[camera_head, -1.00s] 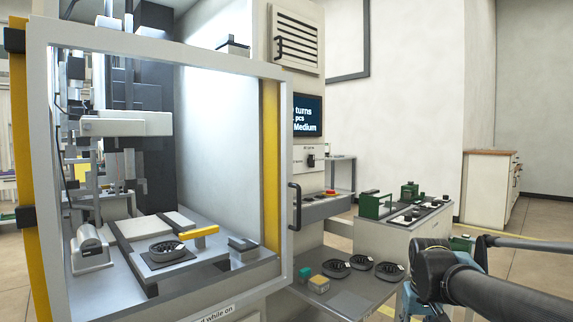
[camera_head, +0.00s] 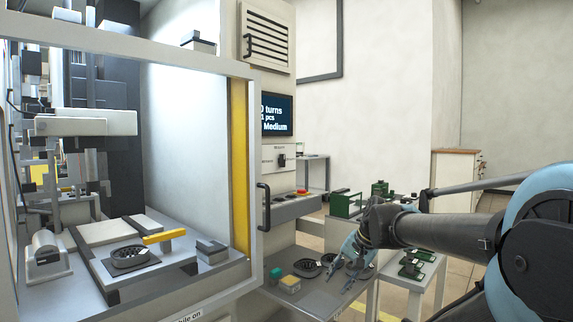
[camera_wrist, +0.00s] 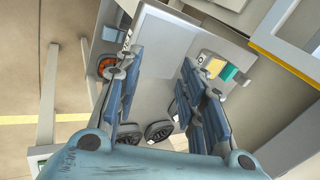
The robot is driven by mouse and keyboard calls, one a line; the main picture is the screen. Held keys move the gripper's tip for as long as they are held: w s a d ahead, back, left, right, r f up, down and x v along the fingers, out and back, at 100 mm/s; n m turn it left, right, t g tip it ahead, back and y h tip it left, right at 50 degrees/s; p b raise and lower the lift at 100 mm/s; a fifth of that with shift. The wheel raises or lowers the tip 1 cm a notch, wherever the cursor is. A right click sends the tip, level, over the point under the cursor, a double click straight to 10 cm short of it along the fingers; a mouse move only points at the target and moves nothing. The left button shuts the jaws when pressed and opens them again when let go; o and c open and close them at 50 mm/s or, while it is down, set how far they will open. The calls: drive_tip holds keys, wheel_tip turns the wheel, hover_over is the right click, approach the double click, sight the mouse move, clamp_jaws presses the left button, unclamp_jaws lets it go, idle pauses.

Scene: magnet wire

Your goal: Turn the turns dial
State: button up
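The dial (camera_head: 281,161) is a small dark knob on a white panel below the screen, on the machine's column in the head view. Its lettering is too small to read. The screen (camera_head: 276,115) shows "turns", "pcs" and "Medium", partly cut by the cabinet frame. My gripper (camera_head: 345,278) is below and to the right of the dial, over the low side table, apart from the dial. In the wrist view its two blue fingers (camera_wrist: 160,64) are spread with nothing between them. The dial cannot be made out in the wrist view.
The low table (camera_head: 306,301) holds black coil discs (camera_head: 307,268) and a teal-and-yellow block pair (camera_head: 289,283). A door handle (camera_head: 264,207) sticks out from the cabinet frame. A button ledge with a red button (camera_head: 302,191) lies under the dial. Green fixtures (camera_head: 345,205) stand behind my arm.

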drive_tip(key=w+a+r+m+t+y, duration=0.1)
drive_tip(key=w+a+r+m+y, duration=0.1)
drive_tip(key=w+a+r+m, duration=0.35)
drive_tip(key=m+t+y, duration=0.7)
drive_tip(key=m+y, duration=0.1)
drive_tip(key=m, duration=0.7)
approach(284, 160)
drive_tip(key=x, duration=0.9)
drive_tip(key=shift+w+a, duration=0.1)
drive_tip(key=shift+w, duration=0.05)
